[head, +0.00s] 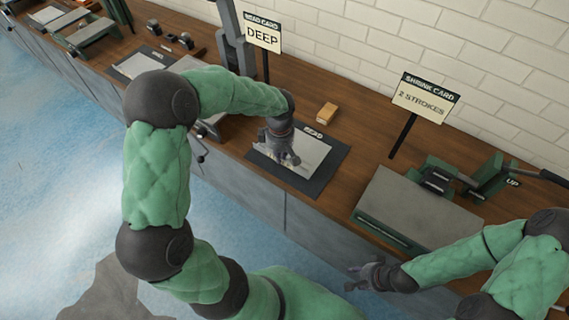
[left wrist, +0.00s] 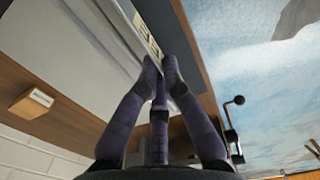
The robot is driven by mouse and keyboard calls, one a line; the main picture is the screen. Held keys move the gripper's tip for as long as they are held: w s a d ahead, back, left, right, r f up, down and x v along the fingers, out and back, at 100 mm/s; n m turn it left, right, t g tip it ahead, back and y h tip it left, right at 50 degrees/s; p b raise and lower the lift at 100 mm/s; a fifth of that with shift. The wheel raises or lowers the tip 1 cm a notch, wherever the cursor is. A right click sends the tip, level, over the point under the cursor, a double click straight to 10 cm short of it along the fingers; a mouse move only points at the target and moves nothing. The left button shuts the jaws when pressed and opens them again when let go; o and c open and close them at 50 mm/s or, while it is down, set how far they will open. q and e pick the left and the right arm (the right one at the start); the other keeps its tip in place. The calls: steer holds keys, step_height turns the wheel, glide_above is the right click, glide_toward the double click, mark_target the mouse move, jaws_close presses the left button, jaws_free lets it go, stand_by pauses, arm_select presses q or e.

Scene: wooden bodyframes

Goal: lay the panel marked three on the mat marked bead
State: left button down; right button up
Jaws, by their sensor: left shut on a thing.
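The mat marked bead (head: 313,189) is a dark sheet on the wooden counter, with its white BEAD label at the back edge. A pale grey panel (head: 312,153) lies over the mat, inside its dark border, and looks about flat. My left gripper (head: 290,160) is shut on the panel's edge on the aisle side. In the left wrist view the fingers (left wrist: 160,75) meet at the pale panel (left wrist: 95,40), beside a small yellowish label whose writing I cannot read. Whether the panel touches the mat is unclear. My right gripper (head: 366,278) is open and empty, in front of the counter.
A small wooden block (head: 327,112) lies behind the mat. A SHRINK CARD sign (head: 425,98) reads 2 STROKES, and a BEAD CARD sign (head: 262,35) reads DEEP. A grey and green machine (head: 420,205) stands at the right. Another mat (head: 140,62) lies further left.

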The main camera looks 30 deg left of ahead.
mark_target(284, 169)
arm_select(q)
steer(key=shift+w+d+f, duration=0.25)
steer(key=shift+w+f, duration=0.2)
steer(key=shift+f, duration=0.2)
step_height(284, 169, down, 4)
steer(key=shift+w+d+r+b, duration=0.15)
steer(key=shift+r+b, duration=0.1)
steer(key=shift+b, duration=0.65)
steer(key=shift+r, duration=0.1)
steer(key=shift+f, duration=0.2)
steer(key=c, duration=1.4)
jaws_free()
steer(key=shift+r, duration=0.1)
